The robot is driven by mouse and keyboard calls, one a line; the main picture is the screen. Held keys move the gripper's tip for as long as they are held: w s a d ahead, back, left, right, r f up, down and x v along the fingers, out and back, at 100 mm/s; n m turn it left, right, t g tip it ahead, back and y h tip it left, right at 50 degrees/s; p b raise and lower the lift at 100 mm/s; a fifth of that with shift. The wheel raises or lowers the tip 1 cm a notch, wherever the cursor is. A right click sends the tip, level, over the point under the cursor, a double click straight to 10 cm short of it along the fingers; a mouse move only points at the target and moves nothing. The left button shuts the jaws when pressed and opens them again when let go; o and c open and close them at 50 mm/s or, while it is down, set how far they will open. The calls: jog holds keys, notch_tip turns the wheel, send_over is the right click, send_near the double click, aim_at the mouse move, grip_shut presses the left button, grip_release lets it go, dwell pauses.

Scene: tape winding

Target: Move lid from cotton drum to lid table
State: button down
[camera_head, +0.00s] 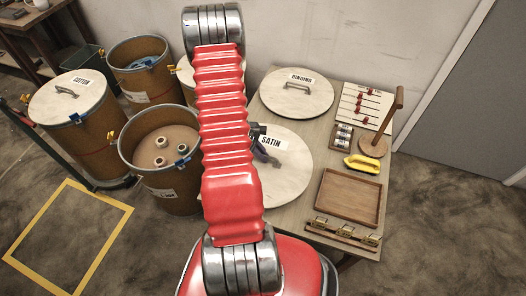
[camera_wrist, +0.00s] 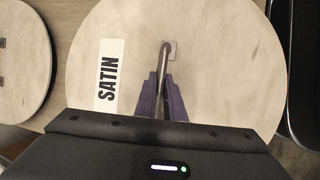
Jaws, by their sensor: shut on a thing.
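The lid labelled COTTON (camera_head: 68,97) sits on top of the cotton drum (camera_head: 92,141) at the left, its handle up. The lid table (camera_head: 328,147) stands at the right of my arm. My gripper (camera_wrist: 163,92) is shut on the bar handle (camera_wrist: 166,58) of the round pale lid labelled SATIN (camera_wrist: 220,62). In the head view this SATIN lid (camera_head: 292,170) is over the near left part of the lid table, partly hidden behind my arm. I cannot tell whether it rests on the table or is just above it. The lid labelled BINDING (camera_head: 296,100) lies behind it.
An open drum (camera_head: 160,186) holding several spools stands just left of my arm. Another open drum (camera_head: 141,84) is behind it. The table's right side holds a wooden tray (camera_head: 347,197), a yellow tool (camera_head: 362,163) and a peg stand (camera_head: 373,144). A yellow floor square (camera_head: 94,262) is front left.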

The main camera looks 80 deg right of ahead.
aim_at(260, 161)
jog(key=shift+f, duration=3.3)
jog(key=c, duration=1.8)
grip_release()
jog(key=shift+o, duration=0.2)
jog(key=v, duration=1.3)
jog(key=shift+w+r, duration=0.2)
jog(key=shift+r, duration=0.1)
